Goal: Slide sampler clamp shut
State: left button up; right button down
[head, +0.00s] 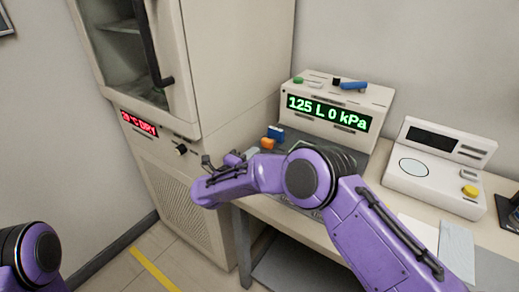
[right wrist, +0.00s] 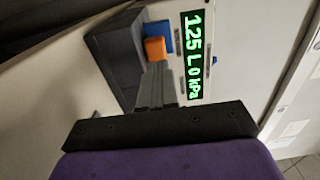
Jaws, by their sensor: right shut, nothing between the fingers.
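The sampler (head: 375,100) is a beige box on the bench with a green display reading 125 L 0 kPa, which also shows in the right wrist view (right wrist: 194,55). At its left front are an orange block (head: 268,143) and a blue block (head: 276,131). They show in the right wrist view too, orange (right wrist: 155,49) and blue (right wrist: 158,36). I cannot tell which part is the clamp. My right gripper (head: 250,153) is shut and empty, its tips (right wrist: 157,66) close to the orange block; contact is unclear. My arm hides part of the sampler's front. My left gripper is out of view.
A tall cabinet (head: 235,60) with a red display stands left of the sampler. A white device with a yellow button (head: 470,191) stands to the right on the bench. Small green, black and blue pieces (head: 353,85) lie on the sampler's top. Sheets (head: 457,245) lie at the bench front.

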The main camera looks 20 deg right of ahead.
jog(key=b+v, duration=0.1)
jog(key=v, duration=0.7)
jog(key=shift+s+a, duration=0.2)
jog(key=shift+a, duration=0.15)
jog(key=shift+s+a+r, duration=0.1)
jog(key=shift+s+a, duration=0.2)
